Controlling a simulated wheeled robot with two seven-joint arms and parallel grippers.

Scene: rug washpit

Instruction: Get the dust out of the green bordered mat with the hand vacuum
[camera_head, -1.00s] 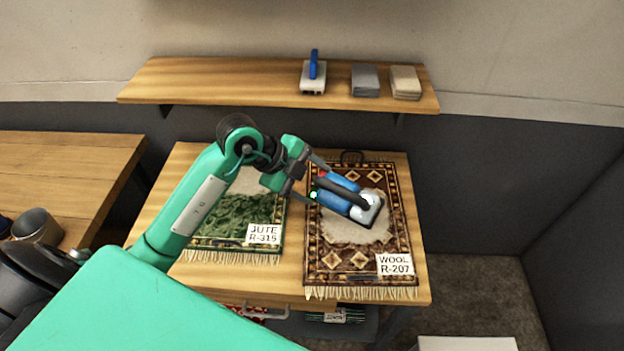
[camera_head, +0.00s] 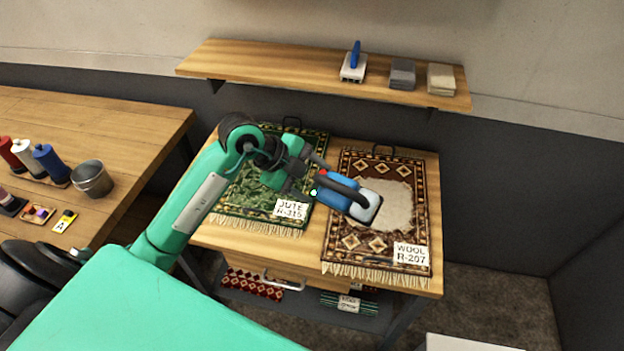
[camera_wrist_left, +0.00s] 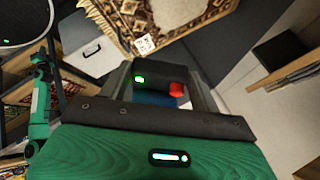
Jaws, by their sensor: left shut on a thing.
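The green bordered mat (camera_head: 246,196), labelled JUTE R-315, lies on the left of the wooden table. My left arm and gripper cover its middle, so any dust there is hidden. My left gripper (camera_head: 311,179) is shut on the blue hand vacuum (camera_head: 338,191). The vacuum's pale nozzle end points right, over the brown mat (camera_head: 346,238), by the left edge of that mat's pale dusty patch. I cannot tell whether it touches. In the left wrist view the vacuum's dark body with a red button (camera_wrist_left: 177,88) sits between the fingers. My right gripper is out of view.
The brown mat is labelled WOOL R-207. A left side table (camera_head: 130,128) carries spools and a metal bucket (camera_head: 92,178). Rolled textiles lie below the mat table (camera_head: 425,284).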

